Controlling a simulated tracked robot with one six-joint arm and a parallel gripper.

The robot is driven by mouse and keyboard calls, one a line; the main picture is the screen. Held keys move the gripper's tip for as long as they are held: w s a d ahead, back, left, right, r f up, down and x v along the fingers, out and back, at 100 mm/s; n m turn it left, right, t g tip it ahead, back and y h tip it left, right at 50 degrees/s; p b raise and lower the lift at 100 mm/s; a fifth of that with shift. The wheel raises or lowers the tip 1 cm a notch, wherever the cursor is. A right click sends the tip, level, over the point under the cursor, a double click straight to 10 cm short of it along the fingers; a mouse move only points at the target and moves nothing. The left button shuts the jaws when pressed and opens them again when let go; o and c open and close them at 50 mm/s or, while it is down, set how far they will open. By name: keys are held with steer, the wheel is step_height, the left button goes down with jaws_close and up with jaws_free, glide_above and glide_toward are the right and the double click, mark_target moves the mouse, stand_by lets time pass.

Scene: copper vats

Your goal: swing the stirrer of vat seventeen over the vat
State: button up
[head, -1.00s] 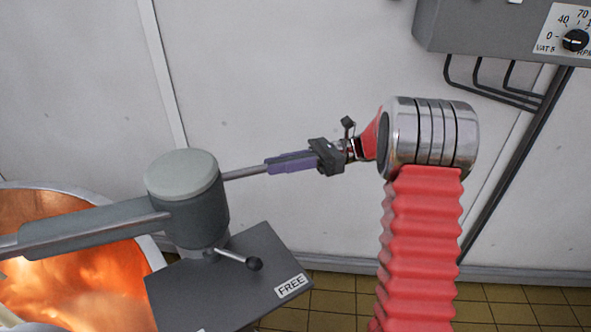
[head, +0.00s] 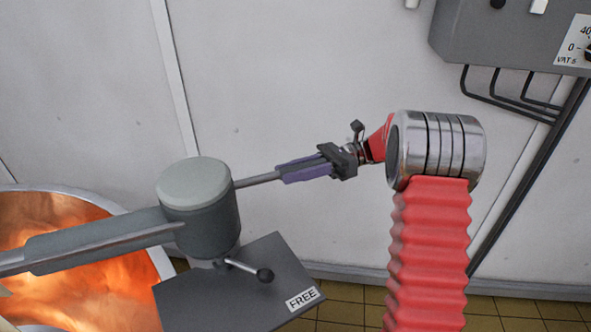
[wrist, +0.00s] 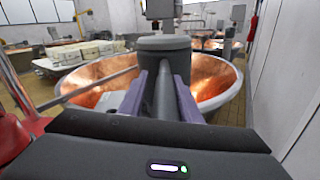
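The stirrer's grey round pivot head (head: 197,205) stands on a post at the right of the copper vat (head: 150,265). Its thick arm (head: 100,240) reaches left across the vat. A thin bar (head: 257,180) sticks out from the head to the right. My gripper (head: 287,172) has its purple fingers on this bar. In the wrist view, the gripper (wrist: 165,75) has one finger along each side of the bar, apparently closed on it. The pivot head (wrist: 164,43) is straight ahead there, with the vat (wrist: 222,82) behind it. No vat number is readable.
A dark plate under the head carries a ball-ended lever (head: 264,275) beside a FREE label (head: 302,299). A grey control box (head: 500,35) with cables hangs on the white wall at the upper right. White tubs (wrist: 85,52) stand further back in the wrist view.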

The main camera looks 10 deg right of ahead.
steer(key=shift+o, duration=1.3)
steer(key=shift+w+a+f, duration=0.15)
steer(key=shift+w+f, duration=0.05)
steer(key=shift+w, duration=0.25)
steer(key=shift+w+r, duration=0.1)
